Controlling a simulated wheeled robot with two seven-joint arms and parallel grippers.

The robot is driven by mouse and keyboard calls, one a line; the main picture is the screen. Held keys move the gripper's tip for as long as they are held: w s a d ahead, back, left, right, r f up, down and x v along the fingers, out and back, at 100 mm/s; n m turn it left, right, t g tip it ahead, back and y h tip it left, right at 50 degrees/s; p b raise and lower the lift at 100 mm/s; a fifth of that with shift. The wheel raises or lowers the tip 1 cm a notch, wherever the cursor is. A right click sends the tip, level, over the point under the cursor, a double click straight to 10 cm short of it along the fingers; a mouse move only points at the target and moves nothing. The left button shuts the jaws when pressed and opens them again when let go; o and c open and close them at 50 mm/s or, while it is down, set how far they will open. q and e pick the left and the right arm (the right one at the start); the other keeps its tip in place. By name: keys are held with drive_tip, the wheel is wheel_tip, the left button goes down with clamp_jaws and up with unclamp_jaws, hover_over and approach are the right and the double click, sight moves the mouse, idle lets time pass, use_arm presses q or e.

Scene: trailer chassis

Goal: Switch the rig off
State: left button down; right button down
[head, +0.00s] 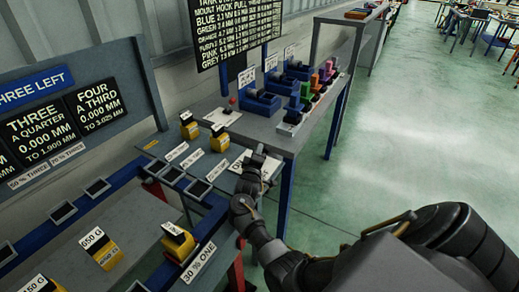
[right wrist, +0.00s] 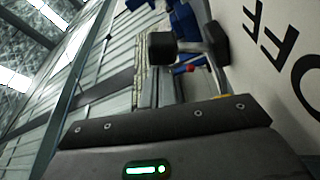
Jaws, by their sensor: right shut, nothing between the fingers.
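A white plate with dark lettering (head: 268,172) lies on the grey bench at the middle of the head view, partly covered by my right gripper (head: 257,160). My right gripper is shut and empty, right at this plate. I cannot tell whether it touches the plate or any switch part; whatever lies under it is hidden. A small red-topped knob (head: 231,102) stands on another white plate farther back. My left gripper is not in view.
Yellow-and-black weights (head: 220,140) and label strips stand left of the gripper. Blue holders (head: 262,103) and coloured hooks (head: 313,84) line the bench behind. A blue frame (head: 130,180) runs at left. Open green floor (head: 420,130) lies to the right.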

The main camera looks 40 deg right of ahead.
drive_tip(key=shift+s+f, duration=0.1)
idle(0.4)
drive_tip(key=shift+s+a+f, duration=0.1)
drive_tip(key=shift+s+a, duration=0.1)
drive_tip(key=shift+a, duration=0.1)
drive_tip(key=v, duration=0.5)
drive_tip(key=b+v, duration=0.1)
drive_tip(key=v, duration=0.4)
drive_tip(key=shift+a+r, duration=0.1)
drive_tip(key=shift+r, duration=0.1)
drive_tip(key=shift+f, duration=0.1)
